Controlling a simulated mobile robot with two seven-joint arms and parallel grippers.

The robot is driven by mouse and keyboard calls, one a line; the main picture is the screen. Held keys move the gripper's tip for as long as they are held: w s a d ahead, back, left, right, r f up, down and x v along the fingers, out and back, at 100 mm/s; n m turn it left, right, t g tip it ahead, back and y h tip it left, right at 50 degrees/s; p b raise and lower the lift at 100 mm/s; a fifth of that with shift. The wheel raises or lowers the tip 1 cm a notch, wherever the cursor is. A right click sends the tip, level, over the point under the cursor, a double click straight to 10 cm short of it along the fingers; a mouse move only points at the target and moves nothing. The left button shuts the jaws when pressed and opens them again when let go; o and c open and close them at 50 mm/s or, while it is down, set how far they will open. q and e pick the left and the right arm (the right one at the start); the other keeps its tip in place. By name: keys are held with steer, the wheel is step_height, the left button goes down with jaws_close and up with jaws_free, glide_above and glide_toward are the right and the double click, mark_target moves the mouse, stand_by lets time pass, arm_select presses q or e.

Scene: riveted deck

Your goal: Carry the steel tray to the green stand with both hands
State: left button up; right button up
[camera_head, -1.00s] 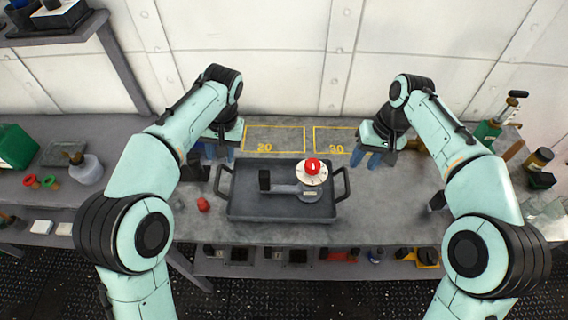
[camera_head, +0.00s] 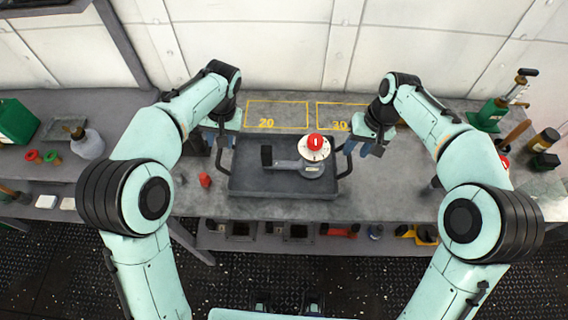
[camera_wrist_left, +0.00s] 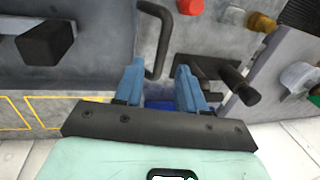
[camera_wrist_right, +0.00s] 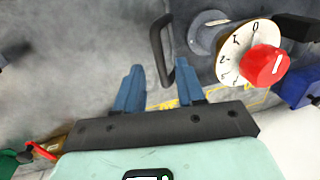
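The dark steel tray (camera_head: 250,188) lies on the grey bench. A device with a white dial and red knob (camera_head: 315,142) stands in it. My left gripper (camera_head: 220,142) is at the tray's left handle; in the left wrist view its open blue fingers (camera_wrist_left: 159,75) have the handle (camera_wrist_left: 158,45) between them in the picture. My right gripper (camera_head: 357,150) is at the right handle; the right wrist view shows its fingers (camera_wrist_right: 159,75) apart, with the handle (camera_wrist_right: 158,45) between them in the picture. Contact is unclear. I cannot identify the green stand.
A small red object (camera_head: 205,180) lies left of the tray. Yellow outlined areas marked 20 (camera_head: 277,115) and 30 are behind it. A green container (camera_head: 15,118) stands far left. Bottles and tools crowd the right end. A shelf with parts runs below the bench front.

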mark_target(220, 150)
arm_select(q)
steer(key=x, duration=0.5)
steer(key=shift+a+f, duration=0.1)
steer(key=shift+f, duration=0.3)
arm_select(e)
steer(key=f, duration=0.3)
steer(key=a+f, duration=0.1)
steer(key=f, duration=0.1)
steer(key=shift+f, duration=0.35)
arm_select(q)
jaws_close()
arm_select(e)
jaws_close()
steer(key=shift+r, duration=0.1)
